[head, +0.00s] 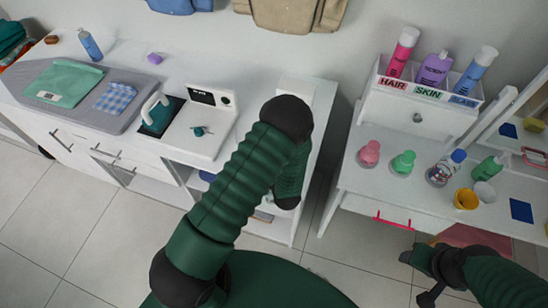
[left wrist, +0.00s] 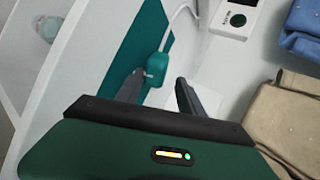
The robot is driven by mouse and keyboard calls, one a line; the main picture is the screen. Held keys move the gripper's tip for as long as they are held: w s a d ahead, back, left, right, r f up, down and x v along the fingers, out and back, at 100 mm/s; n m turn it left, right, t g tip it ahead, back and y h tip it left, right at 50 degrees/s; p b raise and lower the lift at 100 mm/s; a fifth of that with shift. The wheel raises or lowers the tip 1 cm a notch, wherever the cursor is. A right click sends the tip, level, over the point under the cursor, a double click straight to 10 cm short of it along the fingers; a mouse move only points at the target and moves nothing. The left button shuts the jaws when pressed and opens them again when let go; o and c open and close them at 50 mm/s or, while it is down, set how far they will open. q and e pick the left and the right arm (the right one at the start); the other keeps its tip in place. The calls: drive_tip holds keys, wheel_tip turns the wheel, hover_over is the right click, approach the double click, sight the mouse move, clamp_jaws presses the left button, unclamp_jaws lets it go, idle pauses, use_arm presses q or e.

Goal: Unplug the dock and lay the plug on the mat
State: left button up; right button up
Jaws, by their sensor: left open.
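A teal plug (left wrist: 156,66) with a white cable (left wrist: 180,20) shows in the left wrist view, just beyond the fingertips. It is seen against a flat teal strip that looks like the mat (left wrist: 146,30). I cannot tell whether it touches the strip. My left gripper (left wrist: 158,88) is open, its two dark fingers apart with the plug between and ahead of them. In the head view my left arm hides that gripper and the plug. A white unit with a dark round button, perhaps the dock (left wrist: 236,18), stands at the top. My right gripper (head: 418,277) is open and empty at lower right.
A teal iron (head: 157,112) stands beside a white panel with a display (head: 208,97). Folded clothes (head: 70,83) lie on a grey board (head: 135,80) at left. Bottles and cups crowd the right-hand table (head: 350,190). Beige trousers (left wrist: 290,115) hang at right in the wrist view.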

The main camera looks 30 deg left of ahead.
use_arm(q)
drive_tip(key=shift+s+a+f, duration=0.1)
drive_tip(key=shift+s+a, duration=0.15)
drive_tip(key=shift+s, duration=0.05)
drive_tip(key=shift+d+r+p, duration=0.1)
drive_tip(key=shift+r+p, duration=0.25)
drive_tip(key=shift+p, duration=0.15)
drive_tip(key=r+p, duration=0.3)
drive_tip(key=shift+s+d, duration=0.2)
drive_tip(key=shift+s, duration=0.2)
drive_tip(key=d+r+p, duration=0.1)
drive_tip(key=s+d+r+p, duration=0.1)
drive_tip(key=r+p, duration=0.1)
drive_tip(key=shift+r, duration=0.15)
drive_tip(key=shift+a, duration=0.25)
